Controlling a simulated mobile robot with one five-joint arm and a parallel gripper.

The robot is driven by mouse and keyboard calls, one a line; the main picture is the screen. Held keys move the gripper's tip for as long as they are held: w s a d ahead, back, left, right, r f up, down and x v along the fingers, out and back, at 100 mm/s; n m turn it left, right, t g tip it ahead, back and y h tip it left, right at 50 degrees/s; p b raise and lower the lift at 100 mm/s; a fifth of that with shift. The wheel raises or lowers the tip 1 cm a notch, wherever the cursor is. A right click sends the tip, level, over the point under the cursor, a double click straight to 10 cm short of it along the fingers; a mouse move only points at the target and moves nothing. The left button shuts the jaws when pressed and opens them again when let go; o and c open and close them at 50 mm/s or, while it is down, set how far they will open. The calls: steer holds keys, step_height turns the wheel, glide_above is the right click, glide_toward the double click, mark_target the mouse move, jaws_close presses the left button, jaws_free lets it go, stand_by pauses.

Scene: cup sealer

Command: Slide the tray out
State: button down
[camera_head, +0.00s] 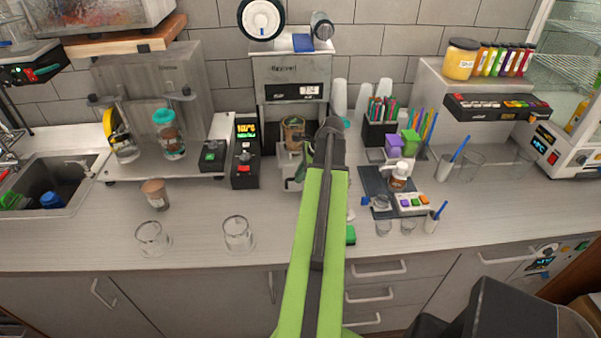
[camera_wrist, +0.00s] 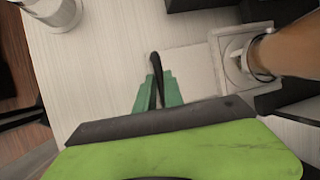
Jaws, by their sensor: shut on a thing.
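The cup sealer (camera_head: 291,76) stands against the back wall, with a display on its front. A brown cup (camera_head: 293,131) sits low at its front; it also shows in the wrist view (camera_wrist: 292,50), held in a ring on the pale tray (camera_wrist: 232,45). In the head view my arm hides most of the tray. My gripper (camera_wrist: 157,90) is in front of the sealer, its green fingers shut on a dark, thin handle (camera_wrist: 154,65) left of the cup. The handle's join to the tray is not clear.
Two empty glasses (camera_head: 238,233) and a brown cup (camera_head: 155,194) stand on the counter to the left. A black control box (camera_head: 245,160) is close on the left. Straw holders, a small scale and glasses crowd the right. The counter's front edge is near.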

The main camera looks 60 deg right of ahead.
steer(key=c, duration=1.5)
jaws_free()
steer(key=shift+o, duration=0.2)
steer(key=p+v, duration=1.6)
steer(key=v, duration=0.1)
steer(key=shift+r, duration=0.2)
steer(key=shift+d, duration=0.15)
